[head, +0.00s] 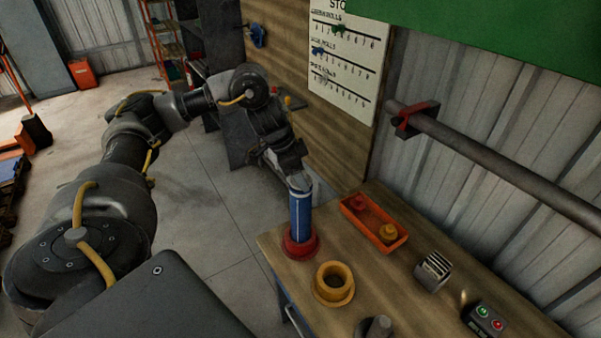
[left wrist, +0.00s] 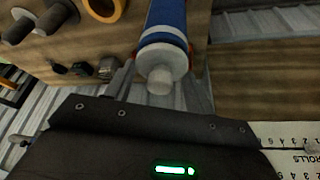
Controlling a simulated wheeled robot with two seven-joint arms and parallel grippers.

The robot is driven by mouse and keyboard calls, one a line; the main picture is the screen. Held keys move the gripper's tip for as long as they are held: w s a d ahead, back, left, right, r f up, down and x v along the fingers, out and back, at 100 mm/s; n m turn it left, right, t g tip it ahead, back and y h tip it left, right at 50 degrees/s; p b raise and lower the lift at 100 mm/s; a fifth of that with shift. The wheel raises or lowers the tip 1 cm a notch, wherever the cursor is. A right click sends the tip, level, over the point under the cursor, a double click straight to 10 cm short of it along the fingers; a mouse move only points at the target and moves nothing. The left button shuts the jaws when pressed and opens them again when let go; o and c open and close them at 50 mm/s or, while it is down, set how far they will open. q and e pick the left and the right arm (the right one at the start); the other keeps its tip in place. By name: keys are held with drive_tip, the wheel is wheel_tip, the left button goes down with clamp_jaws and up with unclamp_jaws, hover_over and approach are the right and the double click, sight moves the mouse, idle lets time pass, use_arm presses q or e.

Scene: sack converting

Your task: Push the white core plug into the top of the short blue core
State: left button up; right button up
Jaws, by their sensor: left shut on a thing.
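The short blue core (head: 301,213) stands upright in a red round holder (head: 300,246) near the far left corner of the table. The blue core also shows in the left wrist view (left wrist: 167,20). The white core plug (left wrist: 160,79) is at the top end of the core, its pale disc against the core's mouth and its knob toward my wrist. I cannot tell how deep it sits. My left gripper (head: 299,184) is right above the core, shut on the plug, its fingers on either side. My right gripper is not in view.
A yellow ring holder (head: 334,284) stands in front of the core. An orange tray (head: 373,223) with small red and yellow parts lies to the right. A slotted grey block (head: 433,271) and a button box (head: 484,319) are farther right. A wooden wall panel rises behind.

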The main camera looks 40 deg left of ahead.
use_arm(q)
drive_tip(key=o, duration=1.1)
drive_tip(key=shift+c, duration=0.2)
drive_tip(key=shift+s+a+r, duration=0.1)
drive_tip(key=shift+a+r, duration=0.05)
drive_tip(key=shift+r, duration=0.35)
drive_tip(key=p+v, duration=0.2)
drive_tip(key=v, duration=0.7)
drive_tip(key=shift+s+a+r, duration=0.2)
drive_tip(key=shift+r, duration=0.15)
